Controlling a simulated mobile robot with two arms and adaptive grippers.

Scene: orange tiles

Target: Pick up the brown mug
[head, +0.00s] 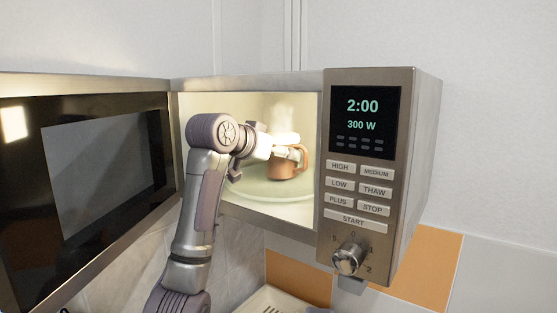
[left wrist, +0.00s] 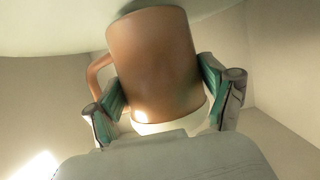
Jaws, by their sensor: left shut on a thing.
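The brown mug (head: 283,168) is inside the open microwave (head: 398,225), over the pale round turntable (head: 262,199), with faint steam above it. My left gripper (head: 287,151) reaches in through the opening and is shut on the mug near its upper part. In the left wrist view, two green-padded fingers of my left gripper (left wrist: 165,98) press on both sides of the mug (left wrist: 155,60). Its handle is at the left there. The mug's base is close to the turntable; I cannot tell whether it touches. My right gripper is not in view.
The microwave door (head: 95,170) stands open to the left of the cavity. The control panel (head: 361,155) at the right of the opening shows 2:00 and 300 W. The cavity walls close in around my left gripper. A light tray-like object (head: 285,302) is below.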

